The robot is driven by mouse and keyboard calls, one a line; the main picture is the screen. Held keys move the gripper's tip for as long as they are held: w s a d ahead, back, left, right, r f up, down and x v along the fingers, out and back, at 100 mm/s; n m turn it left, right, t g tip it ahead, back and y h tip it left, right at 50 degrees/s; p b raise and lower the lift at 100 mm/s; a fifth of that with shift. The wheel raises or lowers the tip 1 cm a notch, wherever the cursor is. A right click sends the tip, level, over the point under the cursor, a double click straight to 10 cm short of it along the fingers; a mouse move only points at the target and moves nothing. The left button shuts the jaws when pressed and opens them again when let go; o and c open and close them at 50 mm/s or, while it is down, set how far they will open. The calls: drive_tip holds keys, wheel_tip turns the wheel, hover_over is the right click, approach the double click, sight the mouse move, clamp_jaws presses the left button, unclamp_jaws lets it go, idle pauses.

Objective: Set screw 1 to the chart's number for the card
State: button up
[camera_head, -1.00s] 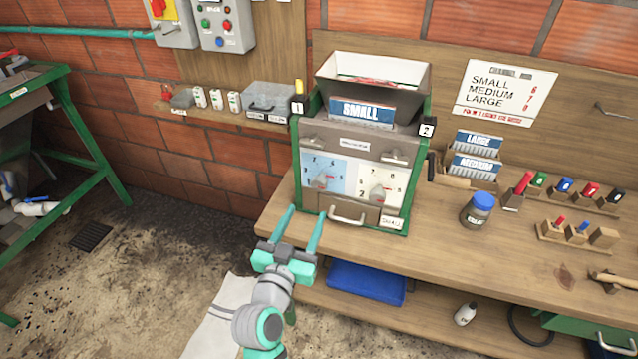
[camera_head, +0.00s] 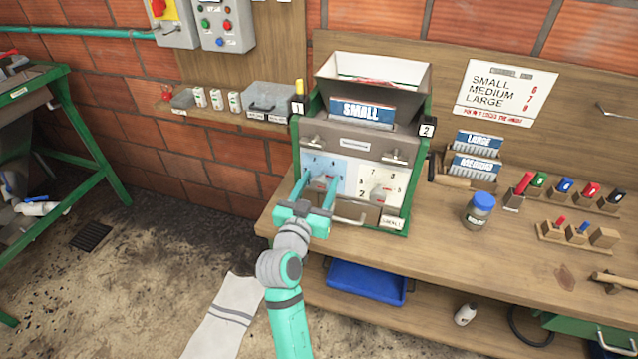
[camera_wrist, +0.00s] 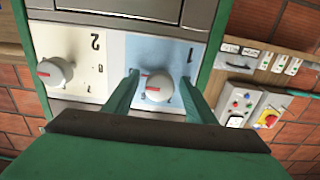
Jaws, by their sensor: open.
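The pulper (camera_head: 352,146) stands on the bench with a blue SMALL card (camera_head: 361,112) on its front. The chart (camera_head: 505,92) on the back board lists SMALL 6, MEDIUM 7, LARGE 8. The screw 1 knob (camera_wrist: 159,88) is pale and round on a light blue dial (camera_head: 338,168); its setting is partly hidden and I cannot read it. My gripper (camera_head: 320,178) is open, its fingers on either side of this knob; contact is unclear. The screw 2 knob (camera_head: 381,192) sits on a cream dial to the right in the head view.
A drawer-like handle (camera_head: 349,219) is below the dials, close to my gripper. LARGE and MEDIUM cards (camera_head: 474,167) stand in a rack to the right. A blue-lidded jar (camera_head: 478,210) and coloured-handled tools stand on the bench. A blue tray (camera_head: 366,283) is on the lower shelf.

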drive_tip(key=shift+w, duration=0.1)
drive_tip(key=c, duration=1)
drive_tip(key=shift+c, duration=0.2)
drive_tip(key=shift+n, duration=0.3)
drive_tip(key=n, duration=1.1)
drive_tip(key=o, duration=1)
